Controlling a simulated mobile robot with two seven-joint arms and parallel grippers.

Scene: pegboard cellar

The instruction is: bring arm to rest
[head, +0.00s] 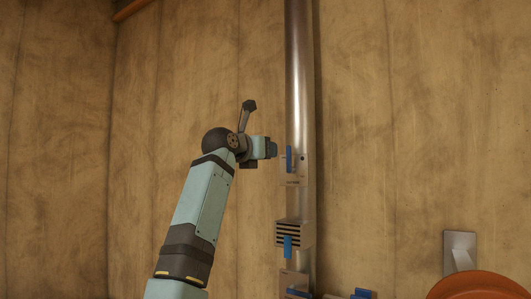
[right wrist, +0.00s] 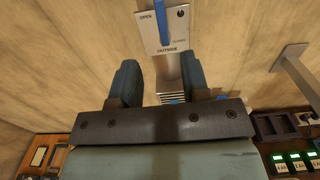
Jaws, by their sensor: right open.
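My right gripper (head: 273,149) is at the end of the teal arm, left of the metal duct, and a small gap shows between its tips and the duct's upper plate. In the right wrist view its two dark fingers (right wrist: 160,76) are apart with nothing between them. The blue lever (head: 289,158) sits on that plate. In the right wrist view the lever (right wrist: 163,22) stands beyond the fingertips, on a plate (right wrist: 152,42) marked OPEN and OUTSIDE; its upper end is cut off. My left gripper is out of view.
The vertical metal duct (head: 299,75) carries a slatted box (head: 292,233) with a blue tab (head: 288,250) lower down. An orange round object (head: 485,286) and a wall bracket (head: 460,252) are at lower right. Green displays (right wrist: 279,158) show in the right wrist view. The wall left of the arm is bare.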

